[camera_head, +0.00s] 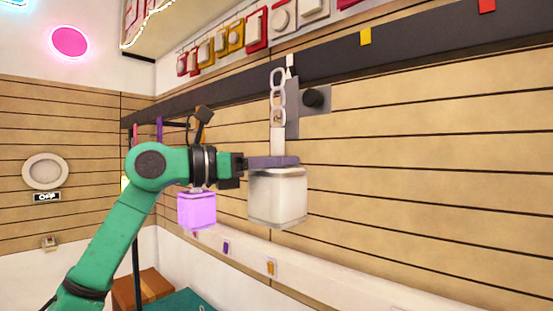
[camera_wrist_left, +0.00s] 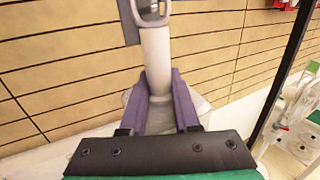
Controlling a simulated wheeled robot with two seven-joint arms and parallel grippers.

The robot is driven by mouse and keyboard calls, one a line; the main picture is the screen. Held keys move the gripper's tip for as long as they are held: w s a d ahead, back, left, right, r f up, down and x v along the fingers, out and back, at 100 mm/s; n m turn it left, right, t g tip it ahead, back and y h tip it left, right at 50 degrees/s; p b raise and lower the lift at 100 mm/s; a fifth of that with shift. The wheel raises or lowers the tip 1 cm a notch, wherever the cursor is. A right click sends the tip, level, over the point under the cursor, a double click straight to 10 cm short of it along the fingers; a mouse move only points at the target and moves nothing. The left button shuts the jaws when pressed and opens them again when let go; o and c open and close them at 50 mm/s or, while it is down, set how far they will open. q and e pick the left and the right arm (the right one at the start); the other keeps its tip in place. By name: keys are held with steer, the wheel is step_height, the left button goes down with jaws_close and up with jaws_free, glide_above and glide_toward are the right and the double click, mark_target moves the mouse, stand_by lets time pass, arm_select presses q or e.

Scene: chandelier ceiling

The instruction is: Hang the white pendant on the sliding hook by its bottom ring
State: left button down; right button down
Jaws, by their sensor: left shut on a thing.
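The white pendant (camera_head: 278,200) has a boxy white shade, a white neck and a short chain of pale rings (camera_head: 278,95) standing up above it. My left gripper (camera_head: 278,161), with purple fingers, is shut on the neck just above the shade. The wrist view shows the neck (camera_wrist_left: 157,55) upright between the fingers, with a ring (camera_wrist_left: 152,10) at its top. A grey plate with a dark round knob (camera_head: 313,98), seemingly part of the sliding hook, is right beside the rings. I cannot tell whether any ring is around a hook. My right gripper is not in view.
A dark rail (camera_head: 400,58) crosses the slatted wall, with yellow and red tags on it. A purple pendant (camera_head: 197,210) hangs behind my left arm. A cardboard box (camera_head: 142,288) and a teal surface (camera_head: 182,302) are below. The wall right of the pendant is clear.

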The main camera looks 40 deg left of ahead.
arm_select(q)
steer(key=shift+w+r+p, duration=0.1)
steer(key=shift+w+p, duration=0.45)
steer(key=shift+w, duration=0.2)
steer(key=shift+f, duration=0.2)
steer(key=shift+f+b, duration=0.45)
steer(key=shift+b, duration=0.15)
steer(key=shift+f, duration=0.15)
stand_by(0.3)
steer(key=c, duration=0.6)
jaws_free()
